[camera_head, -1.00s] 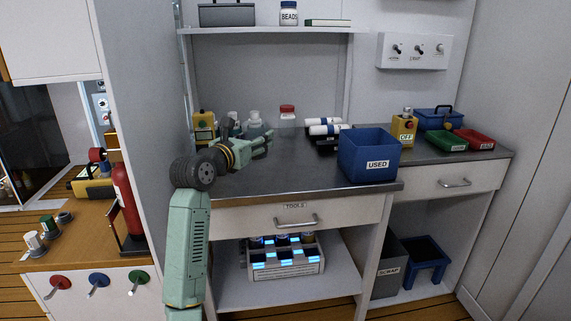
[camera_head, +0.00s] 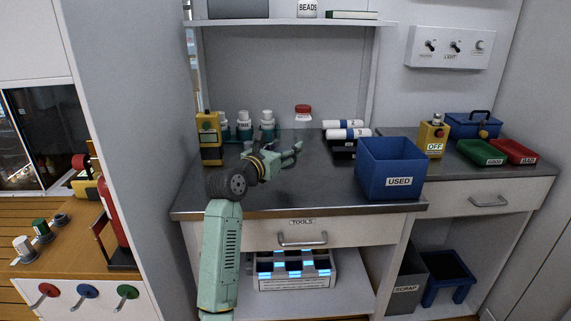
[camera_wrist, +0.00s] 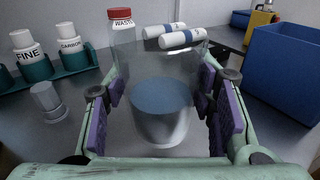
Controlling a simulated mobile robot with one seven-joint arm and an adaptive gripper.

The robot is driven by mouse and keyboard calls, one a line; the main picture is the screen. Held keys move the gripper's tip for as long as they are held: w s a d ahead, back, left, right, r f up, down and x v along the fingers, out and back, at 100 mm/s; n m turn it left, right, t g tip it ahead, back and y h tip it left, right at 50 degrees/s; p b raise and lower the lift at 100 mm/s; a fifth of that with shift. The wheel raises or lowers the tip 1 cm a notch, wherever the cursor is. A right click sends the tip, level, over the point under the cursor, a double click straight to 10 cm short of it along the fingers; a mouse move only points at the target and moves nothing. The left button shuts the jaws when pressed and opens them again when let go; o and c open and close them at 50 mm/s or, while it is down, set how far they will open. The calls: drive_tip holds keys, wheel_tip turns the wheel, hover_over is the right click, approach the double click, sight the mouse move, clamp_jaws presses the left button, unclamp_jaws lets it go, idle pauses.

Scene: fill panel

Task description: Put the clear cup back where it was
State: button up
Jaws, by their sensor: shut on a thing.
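My gripper (camera_head: 296,153) is over the bench, left of the blue USED bin. In the wrist view its fingers (camera_wrist: 162,105) are shut around a clear cup (camera_wrist: 163,128). The cup is see-through, roughly upright, and its lower part looks grey-blue; I cannot tell whether it holds liquid. In the head view the cup is too faint to make out. I cannot tell whether its base touches the bench.
The red-capped WASTE jar (camera_wrist: 121,28) and white rolls (camera_wrist: 182,39) stand beyond the cup. FINE and CARBON bottles (camera_wrist: 73,54) are at the left, with a small clear piece (camera_wrist: 47,101) nearer. The USED bin (camera_head: 390,170) is right. Bench (camera_head: 320,190) is clear in front.

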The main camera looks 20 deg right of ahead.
drive_tip(key=shift+f, duration=2.2)
drive_tip(key=shift+f, duration=0.2)
drive_tip(key=o, duration=1.3)
drive_tip(key=shift+c, duration=0.2)
